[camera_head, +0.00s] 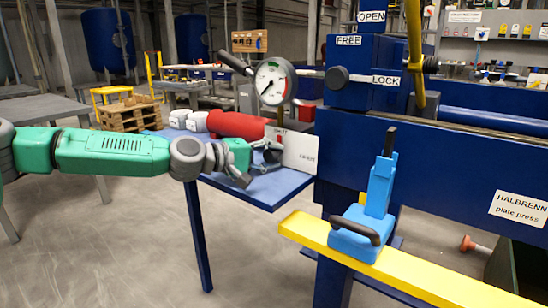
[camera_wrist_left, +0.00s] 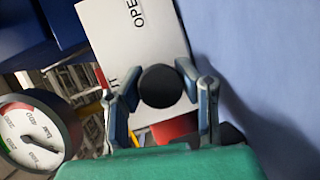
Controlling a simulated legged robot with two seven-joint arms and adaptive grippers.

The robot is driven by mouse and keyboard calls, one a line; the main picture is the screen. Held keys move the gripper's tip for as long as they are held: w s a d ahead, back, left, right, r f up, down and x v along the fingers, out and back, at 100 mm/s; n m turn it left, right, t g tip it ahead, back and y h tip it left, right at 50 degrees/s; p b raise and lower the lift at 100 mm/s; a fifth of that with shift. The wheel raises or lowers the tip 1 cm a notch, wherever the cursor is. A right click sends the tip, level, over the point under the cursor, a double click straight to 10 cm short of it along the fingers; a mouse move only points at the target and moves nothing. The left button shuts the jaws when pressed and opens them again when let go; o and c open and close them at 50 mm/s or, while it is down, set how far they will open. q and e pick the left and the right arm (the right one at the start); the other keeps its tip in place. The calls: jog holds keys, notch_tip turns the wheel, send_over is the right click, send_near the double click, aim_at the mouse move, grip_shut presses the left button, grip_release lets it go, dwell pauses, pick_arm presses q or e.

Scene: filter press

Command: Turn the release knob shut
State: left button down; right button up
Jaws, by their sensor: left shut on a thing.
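The release knob (camera_wrist_left: 162,87) is a round black knob in the left wrist view. It sits between the two fingers of my left gripper (camera_wrist_left: 160,95), which is shut on it. In the head view my left gripper (camera_head: 258,172) is low over the blue shelf, beside the red pump cylinder (camera_head: 236,125); the knob is hard to make out there. A white sign (camera_head: 300,152) stands just right of the gripper. In the left wrist view the sign (camera_wrist_left: 120,40) shows part of "OPEN" behind the knob. My right gripper is not in view.
A pressure gauge (camera_head: 272,82) stands above the shelf (camera_head: 262,190). A light-blue tool (camera_head: 372,220) rests on a yellow bar (camera_head: 420,272). The floor at front left is clear.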

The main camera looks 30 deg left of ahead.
aim_at(265, 155)
pick_arm(q)
jog(key=c, duration=1.4)
grip_release()
jog(key=shift+a+f, duration=0.15)
jog(key=shift+f, duration=0.1)
jog(key=shift+o, duration=0.2)
jog(key=shift+a, duration=0.15)
jog(key=shift+s, duration=0.1)
jog(key=shift+r+v, duration=0.1)
jog(key=shift+v, duration=0.65)
jog(key=shift+r+v, duration=0.15)
jog(key=shift+v, duration=0.6)
jog(key=shift+f+v, duration=0.2)
jog(key=shift+v, duration=1.4)
jog(key=shift+s+a, duration=0.3)
jog(key=shift+s, duration=0.1)
jog(key=shift+s, duration=0.15)
